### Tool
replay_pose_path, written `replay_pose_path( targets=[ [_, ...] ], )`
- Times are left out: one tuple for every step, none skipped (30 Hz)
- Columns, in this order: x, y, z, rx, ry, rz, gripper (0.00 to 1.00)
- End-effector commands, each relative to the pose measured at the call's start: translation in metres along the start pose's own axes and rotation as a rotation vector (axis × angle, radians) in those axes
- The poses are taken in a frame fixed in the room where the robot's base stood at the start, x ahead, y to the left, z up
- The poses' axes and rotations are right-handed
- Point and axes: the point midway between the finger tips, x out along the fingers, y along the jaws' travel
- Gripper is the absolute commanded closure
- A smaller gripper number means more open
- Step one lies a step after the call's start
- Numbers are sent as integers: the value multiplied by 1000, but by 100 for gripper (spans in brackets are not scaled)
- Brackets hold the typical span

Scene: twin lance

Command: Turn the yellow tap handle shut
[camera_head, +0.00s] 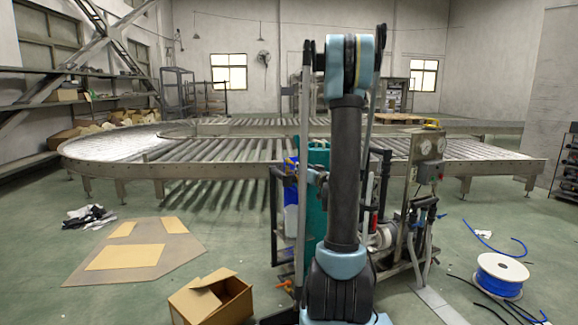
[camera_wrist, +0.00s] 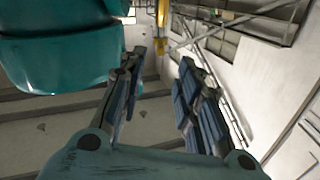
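My gripper (camera_wrist: 162,58) is open in the wrist view, with its two dark fingers apart and nothing between them. A narrow yellow piece (camera_wrist: 162,14) shows beyond the fingertips at the top of that view; I cannot tell whether it is the tap handle. A small yellow part (camera_head: 432,124) sits on top of the grey gauge box (camera_head: 429,155) in the head view, too small to identify. A teal rounded body (camera_wrist: 60,55) is close on the left of the fingers in the wrist view. In the head view my arm hides the gripper.
The wheeled skid with a teal cylinder (camera_head: 316,190) and hoses stands behind my arm. A roller conveyor (camera_head: 215,150) lies beyond. An open cardboard box (camera_head: 211,298) is at front left, a blue hose spool (camera_head: 501,274) at right. Flat cardboard (camera_head: 140,250) lies on the left floor.

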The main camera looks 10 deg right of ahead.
Motion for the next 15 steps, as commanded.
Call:
replay_pose_path(
  targets=[
    [10, -1, 0, 0, -1, -3, 69],
    [16, -1, 0, 0, -1, -4, 69],
    [23, -1, 0, 0, -1, -3, 69],
    [28, -1, 0, 0, -1, -2, 69],
    [33, -1, 0, 0, -1, -3, 69],
    [40, -1, 0, 0, -1, -3, 69],
    [46, -1, 0, 0, -1, -3, 69],
    [51, -1, 0, 0, -1, -3, 69],
    [58, -1, 0, 0, -1, -2, 69],
    [63, -1, 0, 0, -1, -3, 69],
    [69, -1, 0, 0, -1, -3, 69],
    [76, -1, 0, 0, -1, -3, 69],
    [81, -1, 0, 0, -1, -2, 69],
    [86, -1, 0, 0, -1, -2, 69],
    [93, -1, 0, 0, -1, -2, 69]
  ],
)
